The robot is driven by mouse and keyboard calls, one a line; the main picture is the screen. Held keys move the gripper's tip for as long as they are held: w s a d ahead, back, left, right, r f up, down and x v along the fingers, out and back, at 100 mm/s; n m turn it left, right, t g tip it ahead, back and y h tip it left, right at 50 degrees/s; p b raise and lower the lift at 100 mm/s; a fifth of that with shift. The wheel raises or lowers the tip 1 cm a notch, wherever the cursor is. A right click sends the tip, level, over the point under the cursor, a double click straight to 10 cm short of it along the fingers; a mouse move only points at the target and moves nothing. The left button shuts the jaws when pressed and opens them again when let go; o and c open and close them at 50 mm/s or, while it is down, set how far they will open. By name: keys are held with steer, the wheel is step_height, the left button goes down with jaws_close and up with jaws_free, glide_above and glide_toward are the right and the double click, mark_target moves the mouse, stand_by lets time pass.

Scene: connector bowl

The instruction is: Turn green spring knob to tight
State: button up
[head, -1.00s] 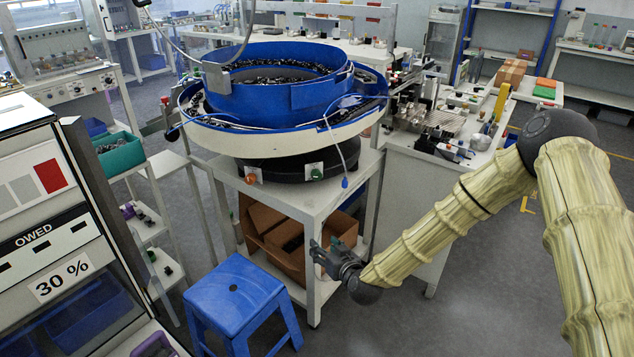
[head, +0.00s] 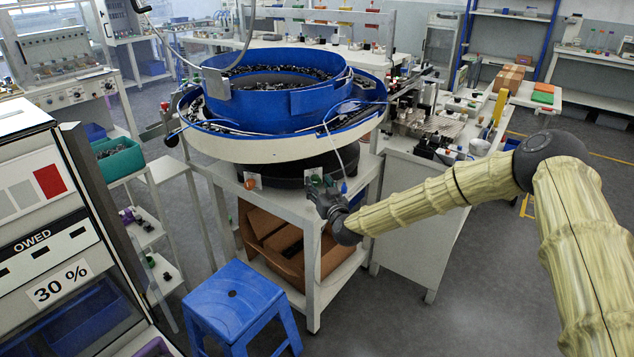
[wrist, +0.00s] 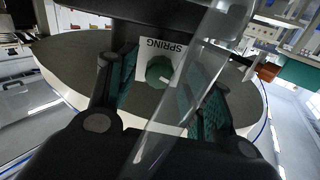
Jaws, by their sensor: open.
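The green spring knob (wrist: 187,72) sits on a white plate marked SPRING (wrist: 158,50) in the wrist view, between my open fingers. A pale pointer mark shows on the knob. My gripper (wrist: 165,95) is open, its fingers to either side of the knob; I cannot tell whether they touch it. In the head view my gripper (head: 322,191) is at the front right of the bowl's base, and it partly hides the green knob (head: 316,179). The blue feeder bowl (head: 270,112) stands above on the white table (head: 225,178).
An orange knob (head: 250,184) is left of the green one. A blue stool (head: 234,300) stands in front. A clear tube (wrist: 185,95) crosses the wrist view.

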steer(key=shift+x, duration=1.2)
steer(key=c, duration=1)
steer(key=shift+f, duration=0.1)
steer(key=m+b, duration=0.3)
steer(key=shift+f+m+b, duration=0.15)
steer(key=shift+m+b, duration=0.15)
steer(key=shift+b, duration=0.05)
steer(key=m+b, duration=0.4)
steer(key=shift+m, duration=0.3)
steer(key=m+b, duration=0.4)
steer(key=m, duration=0.1)
steer(key=shift+r+m, duration=0.25)
steer(key=shift+m, duration=0.05)
